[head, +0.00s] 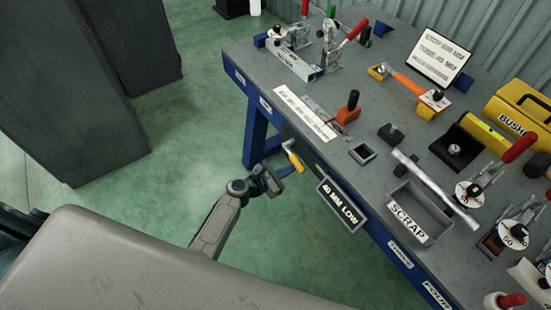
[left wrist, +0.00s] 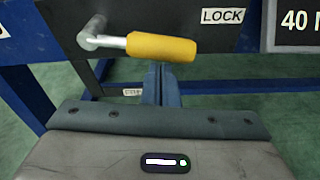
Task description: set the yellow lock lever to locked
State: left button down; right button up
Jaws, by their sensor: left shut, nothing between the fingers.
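The yellow lock lever (head: 294,158) hangs on the front edge of the workbench. In the left wrist view its yellow grip (left wrist: 160,47) lies nearly level, pointing right from a metal pivot (left wrist: 95,35). A LOCK label (left wrist: 222,16) is on the dark panel to the right of the grip and a little above it. My left gripper (head: 286,171) is shut and empty, just below the lever. In the left wrist view its blue fingers (left wrist: 161,75) end right at the grip's lower edge; I cannot tell whether they touch. My right gripper is out of view.
A 40 MM LOW sign (head: 340,204) hangs on the bench front to the right of the lever. A grey SCRAP bin (head: 422,206) and several red-handled clamps stand on the bench top. Another label (left wrist: 132,91) sits below the grip, partly hidden. Open green floor lies left of the bench.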

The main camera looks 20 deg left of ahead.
pick_arm(q)
jog(key=shift+d+r+p, duration=0.15)
jog(key=shift+r+p, duration=0.5)
jog(key=shift+r, duration=0.05)
jog(key=shift+s, duration=0.1)
